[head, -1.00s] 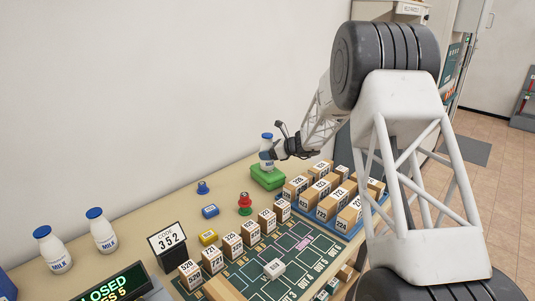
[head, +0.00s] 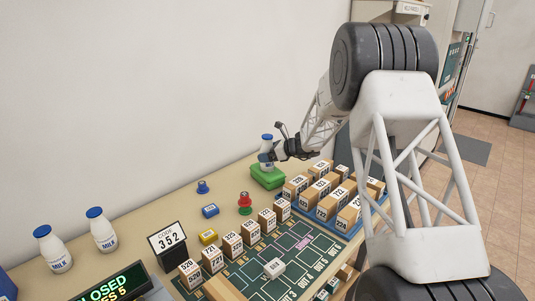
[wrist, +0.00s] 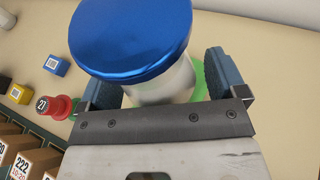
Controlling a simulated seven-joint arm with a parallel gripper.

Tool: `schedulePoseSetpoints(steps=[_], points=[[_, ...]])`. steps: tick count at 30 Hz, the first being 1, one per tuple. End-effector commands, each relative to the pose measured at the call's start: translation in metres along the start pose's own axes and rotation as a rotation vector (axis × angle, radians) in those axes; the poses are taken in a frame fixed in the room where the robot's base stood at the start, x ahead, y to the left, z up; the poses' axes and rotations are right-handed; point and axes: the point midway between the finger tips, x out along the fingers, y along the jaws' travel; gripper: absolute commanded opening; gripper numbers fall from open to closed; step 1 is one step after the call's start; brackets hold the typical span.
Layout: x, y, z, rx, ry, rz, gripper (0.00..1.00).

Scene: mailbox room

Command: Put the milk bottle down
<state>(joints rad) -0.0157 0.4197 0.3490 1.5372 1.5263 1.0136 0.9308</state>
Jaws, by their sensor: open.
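A milk bottle with a blue cap (head: 267,150) stands upright on a green block (head: 267,178) at the back of the table. In the wrist view its blue cap (wrist: 130,38) fills the upper middle, with the white neck below it. My gripper (head: 276,155) is at the bottle, reaching in from the right. In the wrist view my gripper (wrist: 160,85) is open, with one finger on each side of the bottle's neck. The bottle's underside is hidden. A bit of the green block (wrist: 200,90) shows beside the right finger.
Two more milk bottles (head: 101,230) stand at the left. A red stamp (head: 245,203), a blue block (head: 210,211) and a yellow block (head: 208,237) lie in front of the green block. Numbered boxes (head: 232,245) line the green board, and more fill a blue tray (head: 343,228).

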Motion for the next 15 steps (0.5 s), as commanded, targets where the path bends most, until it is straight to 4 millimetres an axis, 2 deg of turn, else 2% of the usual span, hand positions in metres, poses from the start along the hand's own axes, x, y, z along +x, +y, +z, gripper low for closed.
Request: schedulePoseSetpoints(steps=[8,15], points=[[-0.009,0.000,0.003,0.000,0.000,-0.001,0.90],[-0.039,0.000,0.003,0.000,0.000,-0.002,0.90]])
